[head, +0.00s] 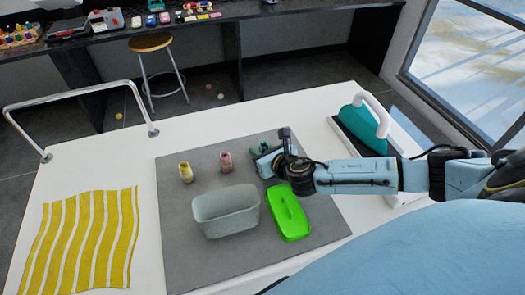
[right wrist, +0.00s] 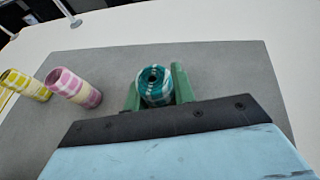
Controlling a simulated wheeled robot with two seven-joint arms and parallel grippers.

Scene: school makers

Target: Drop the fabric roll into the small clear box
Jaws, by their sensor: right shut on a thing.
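My right gripper (head: 264,152) is above the far right part of the grey mat (head: 185,255). In the right wrist view its green fingers (right wrist: 156,88) are shut on a teal-and-white checked fabric roll (right wrist: 154,77), whose open end shows. The arm mostly hides this roll in the head view. The small clear box (head: 226,228), greyish and open-topped, stands on the mat to the lower left of the gripper. I see nothing in it. A pink fabric roll (head: 226,162) and a yellow one (head: 186,173) stand on the mat left of the gripper. My left gripper is not in view.
A bright green lid (head: 290,212) lies right of the box. A teal iron (head: 363,128) with a white handle rests at the right. Yellow striped cloth (head: 85,238) lies at the left, and a metal rail (head: 78,92) stands on the table's far left edge.

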